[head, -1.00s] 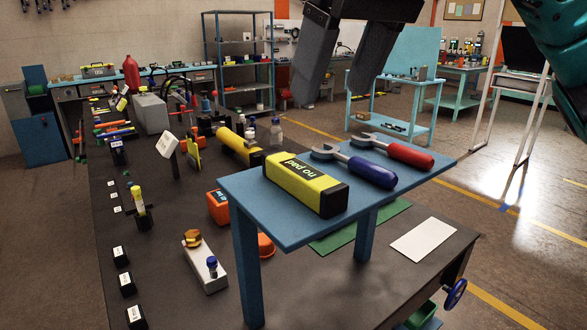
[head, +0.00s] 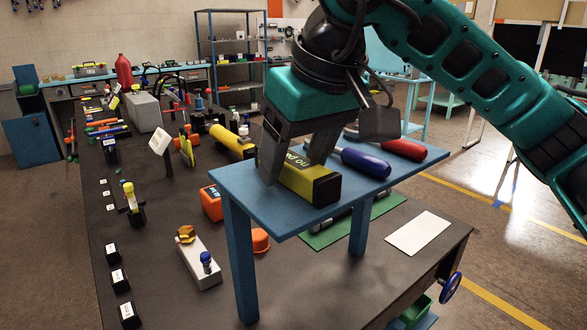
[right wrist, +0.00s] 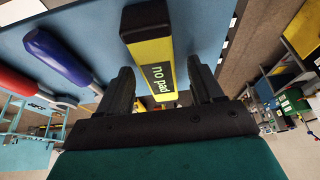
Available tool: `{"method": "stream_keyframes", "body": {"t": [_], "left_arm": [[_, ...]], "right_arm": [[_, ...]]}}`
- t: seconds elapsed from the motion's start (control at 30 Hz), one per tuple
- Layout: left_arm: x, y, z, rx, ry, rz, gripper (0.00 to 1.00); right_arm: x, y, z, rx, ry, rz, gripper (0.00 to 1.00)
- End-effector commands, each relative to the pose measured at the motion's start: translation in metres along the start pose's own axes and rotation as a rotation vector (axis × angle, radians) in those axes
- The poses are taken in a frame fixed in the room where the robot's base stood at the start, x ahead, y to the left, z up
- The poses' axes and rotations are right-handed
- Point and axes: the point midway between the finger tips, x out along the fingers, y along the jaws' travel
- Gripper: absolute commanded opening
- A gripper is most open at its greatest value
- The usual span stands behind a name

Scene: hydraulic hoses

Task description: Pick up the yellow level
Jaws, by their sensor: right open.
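The yellow level (head: 311,182) is a yellow bar with black ends and a "no pad" label. It lies flat on the raised blue stand (head: 253,203). My right gripper (head: 293,165) comes down over it from above, its fingers open on either side of the bar. In the right wrist view the level (right wrist: 151,48) runs between the two fingers (right wrist: 162,68), with a visible gap on each side. Part of the level is hidden behind the gripper in the head view. My left gripper is not in view.
A blue-handled wrench (head: 362,163) and a red-handled wrench (head: 408,149) lie on the stand, right of the level. The stand is on a dark workbench (head: 312,285) with several tools. An orange box (head: 212,203) sits left of the stand.

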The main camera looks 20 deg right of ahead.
Motion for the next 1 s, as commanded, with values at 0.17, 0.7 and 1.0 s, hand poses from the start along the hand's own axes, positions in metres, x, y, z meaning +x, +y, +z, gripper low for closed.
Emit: {"method": "stream_keyframes", "body": {"t": [0.17,0.7,1.0], "left_arm": [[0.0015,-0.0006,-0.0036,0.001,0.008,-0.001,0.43],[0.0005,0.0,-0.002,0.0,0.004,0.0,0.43],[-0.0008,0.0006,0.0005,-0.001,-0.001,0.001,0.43]], "right_arm": [[0.0002,0.0001,-0.0001,0.0,0.001,0.0,0.66],[-0.0002,0.0,-0.0001,0.0,0.0,0.0,0.15],[-0.0007,0.0,-0.0004,0.0,0.002,0.0,0.05]]}}
